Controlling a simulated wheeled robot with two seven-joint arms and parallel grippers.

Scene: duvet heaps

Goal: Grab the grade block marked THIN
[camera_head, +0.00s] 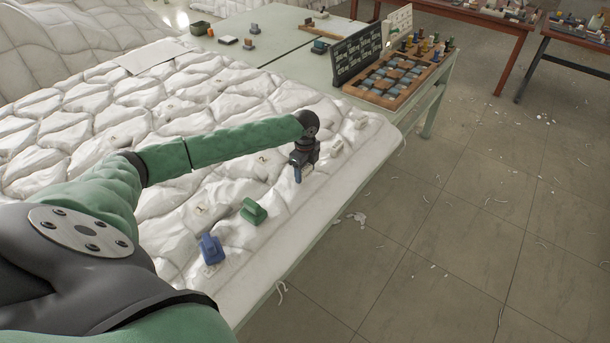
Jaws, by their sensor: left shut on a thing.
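My left arm crosses the white quilted duvet (228,88), and its gripper (300,172) is low over the duvet near the table's right edge. It is shut on a small block, mostly hidden by the jaws; a bit of blue shows at the fingertips. A green block (253,211) and a blue block (211,249) lie on the duvet nearer to me. Two pale blocks (336,145) (361,122) lie just beyond the gripper. No THIN marking can be read on any block. My right gripper is not in view.
A wooden tray (429,72) of blocks and a dark lettered board (357,53) stand on the green table (282,18) at the back. Small number tags lie on the duvet. Floor (465,230) at right is open, with scattered scraps.

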